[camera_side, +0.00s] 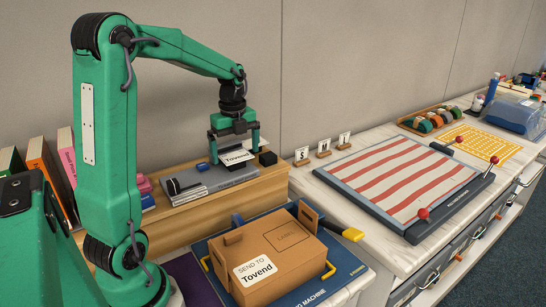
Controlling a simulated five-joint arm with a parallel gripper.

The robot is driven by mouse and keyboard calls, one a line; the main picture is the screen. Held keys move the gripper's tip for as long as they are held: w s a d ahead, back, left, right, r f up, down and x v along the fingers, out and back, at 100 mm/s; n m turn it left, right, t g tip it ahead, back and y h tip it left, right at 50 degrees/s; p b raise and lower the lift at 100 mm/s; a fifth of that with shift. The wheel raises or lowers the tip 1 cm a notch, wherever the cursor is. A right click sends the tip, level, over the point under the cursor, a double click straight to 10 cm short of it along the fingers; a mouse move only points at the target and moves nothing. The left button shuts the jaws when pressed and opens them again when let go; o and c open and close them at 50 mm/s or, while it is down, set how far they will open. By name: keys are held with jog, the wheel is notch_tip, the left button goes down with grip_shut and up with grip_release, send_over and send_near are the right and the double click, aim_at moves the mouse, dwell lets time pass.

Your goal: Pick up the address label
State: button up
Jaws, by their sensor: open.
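The address label (237,158) is a small white card reading "Tovend". It shows between and just below the fingers of my gripper (235,149), above a grey stack (222,177) on the wooden ledge. My green and black gripper points down and is open around the label. I cannot tell whether the label touches a finger or rests on something. A brown cardboard box (290,248) at the front carries its own white label (255,270), reading "SEND TO Tovend".
The box sits on a dark blue machine base (345,270) with yellow handles. A small black block (267,158) stands right of my gripper. Several books (45,165) lean at the left. A red-and-white striped board (400,180) lies on the counter at right. A wall rises behind.

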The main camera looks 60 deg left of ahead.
jog(key=shift+f, duration=0.2)
dwell(0.3)
jog(key=c, duration=1)
